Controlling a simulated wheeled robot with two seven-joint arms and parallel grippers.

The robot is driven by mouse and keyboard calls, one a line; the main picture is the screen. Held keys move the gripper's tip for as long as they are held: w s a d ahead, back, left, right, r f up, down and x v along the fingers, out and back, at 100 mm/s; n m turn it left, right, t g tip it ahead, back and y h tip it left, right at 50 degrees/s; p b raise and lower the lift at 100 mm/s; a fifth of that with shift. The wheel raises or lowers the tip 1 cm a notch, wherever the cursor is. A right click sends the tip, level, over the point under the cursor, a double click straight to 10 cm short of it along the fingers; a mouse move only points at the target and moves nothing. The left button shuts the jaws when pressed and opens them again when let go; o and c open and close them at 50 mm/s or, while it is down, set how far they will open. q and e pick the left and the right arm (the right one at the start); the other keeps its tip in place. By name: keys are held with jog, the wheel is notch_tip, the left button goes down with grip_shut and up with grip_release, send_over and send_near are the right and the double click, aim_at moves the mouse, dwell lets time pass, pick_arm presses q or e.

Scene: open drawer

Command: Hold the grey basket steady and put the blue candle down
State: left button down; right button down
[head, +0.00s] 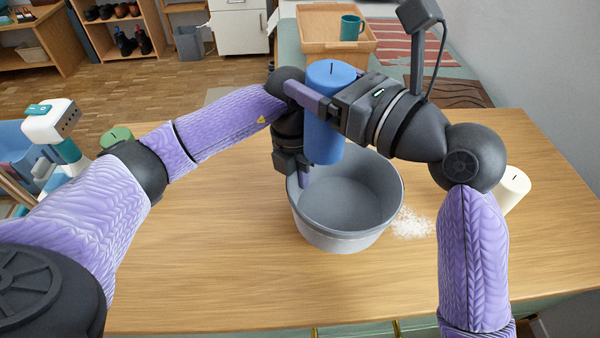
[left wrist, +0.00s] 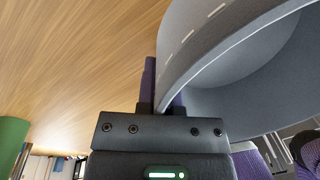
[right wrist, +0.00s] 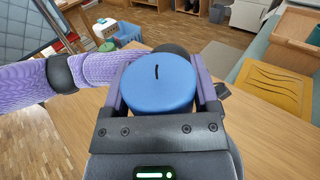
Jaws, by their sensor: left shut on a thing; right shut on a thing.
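The grey basket (head: 345,236) stands upright on the wooden table, open at the top and empty where I can see inside. My left gripper (head: 304,178) is shut on the left part of its rim; the left wrist view shows the basket wall (left wrist: 215,35) between the fingers (left wrist: 162,95). The blue candle (head: 325,140) is upright in my right gripper (head: 312,100), which is shut around its upper part. The candle is above the back left part of the basket. In the right wrist view the candle's top (right wrist: 157,80) with its wick fills the space between the fingers.
White grains (head: 412,223) lie on the table right of the basket. A cream candle (head: 514,186) stands at the right, partly behind my right arm. A green candle (head: 116,136) is at the left. A wooden tray (head: 312,45) with a teal mug (head: 351,27) is behind.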

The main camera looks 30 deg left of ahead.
notch_tip(320, 180, down, 2)
grip_release()
jog(key=shift+f, duration=0.15)
jog(key=shift+d, duration=0.1)
jog(key=v, duration=0.8)
pick_arm(q)
jog(key=c, duration=0.7)
grip_release()
